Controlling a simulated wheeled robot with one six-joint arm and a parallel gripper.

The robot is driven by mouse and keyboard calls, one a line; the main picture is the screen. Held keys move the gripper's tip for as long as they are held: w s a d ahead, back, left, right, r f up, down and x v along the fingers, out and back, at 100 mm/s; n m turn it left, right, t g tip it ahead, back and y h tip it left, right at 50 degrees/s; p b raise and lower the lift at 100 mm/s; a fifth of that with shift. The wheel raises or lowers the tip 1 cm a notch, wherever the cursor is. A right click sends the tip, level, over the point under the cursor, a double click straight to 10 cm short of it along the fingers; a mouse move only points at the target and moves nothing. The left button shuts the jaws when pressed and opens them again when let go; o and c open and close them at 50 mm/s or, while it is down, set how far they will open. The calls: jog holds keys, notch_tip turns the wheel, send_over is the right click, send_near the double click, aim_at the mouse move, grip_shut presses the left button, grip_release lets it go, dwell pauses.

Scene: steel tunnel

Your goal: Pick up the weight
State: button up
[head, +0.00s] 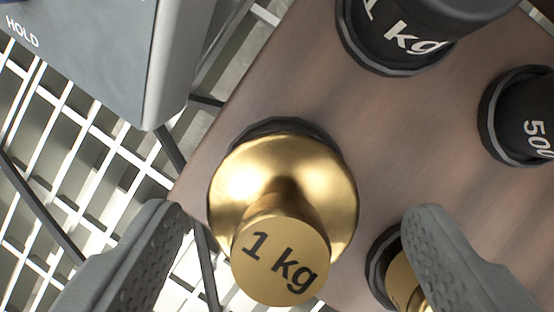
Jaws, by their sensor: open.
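A brass weight (280,258) marked "1 kg" stands upright on a brown board (300,60), near the board's left edge. Its knob top faces me, and a dark ring shows around its far side. My gripper (295,225) is open, with one grey finger to the left of the brass weight and the other to its right. Neither finger visibly touches the weight. The right finger partly covers a smaller brass weight (402,282).
A black weight (395,40) marked "1 kg" stands at the top, and another black weight (520,115) stands at the right edge. A grey box (95,60) with "HOLD" on it is at upper left. White grating (75,150) lies below the board's left side.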

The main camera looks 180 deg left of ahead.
aim_at(282, 199)
jog(key=shift+x, duration=1.95)
jog(key=shift+a, duration=0.2)
grip_shut()
